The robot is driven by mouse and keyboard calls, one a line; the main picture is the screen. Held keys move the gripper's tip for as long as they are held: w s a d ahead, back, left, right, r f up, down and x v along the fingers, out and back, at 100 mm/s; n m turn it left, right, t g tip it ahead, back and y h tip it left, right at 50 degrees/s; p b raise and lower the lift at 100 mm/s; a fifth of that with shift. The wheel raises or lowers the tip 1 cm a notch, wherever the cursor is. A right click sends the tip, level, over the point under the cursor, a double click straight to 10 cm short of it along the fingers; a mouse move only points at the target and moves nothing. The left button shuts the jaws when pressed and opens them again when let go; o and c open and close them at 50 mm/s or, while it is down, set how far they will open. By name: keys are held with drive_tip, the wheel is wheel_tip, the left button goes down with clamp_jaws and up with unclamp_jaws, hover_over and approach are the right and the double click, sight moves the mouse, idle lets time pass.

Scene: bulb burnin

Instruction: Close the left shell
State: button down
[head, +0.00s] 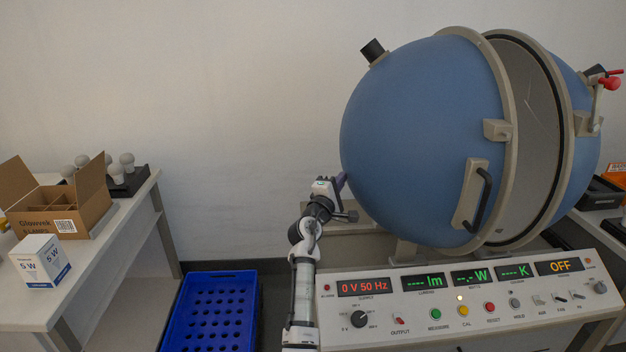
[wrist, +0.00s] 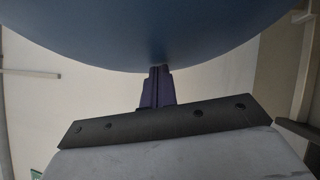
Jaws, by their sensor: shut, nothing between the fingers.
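The left shell (head: 415,135) is the large blue half-sphere with a black bar handle (head: 482,200) near its rim.
A control panel (head: 470,320) with lit displays stands below the sphere. A red-handled clamp (head: 608,83) is on the right shell. A blue crate (head: 212,310) lies on the floor. The left table (head: 110,235) holds an open carton (head: 60,208), a small box (head: 40,262) and bulbs.

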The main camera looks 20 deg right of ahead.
drive_tip(key=d, duration=0.2)
drive_tip(key=s+d, duration=0.1)
drive_tip(key=d, duration=0.1)
drive_tip(key=s+d, duration=0.1)
drive_tip(key=d, duration=0.1)
drive_tip(key=shift+d+r+p, duration=0.15)
drive_tip(key=shift+d+p, duration=0.1)
drive_tip(key=shift+p, duration=0.05)
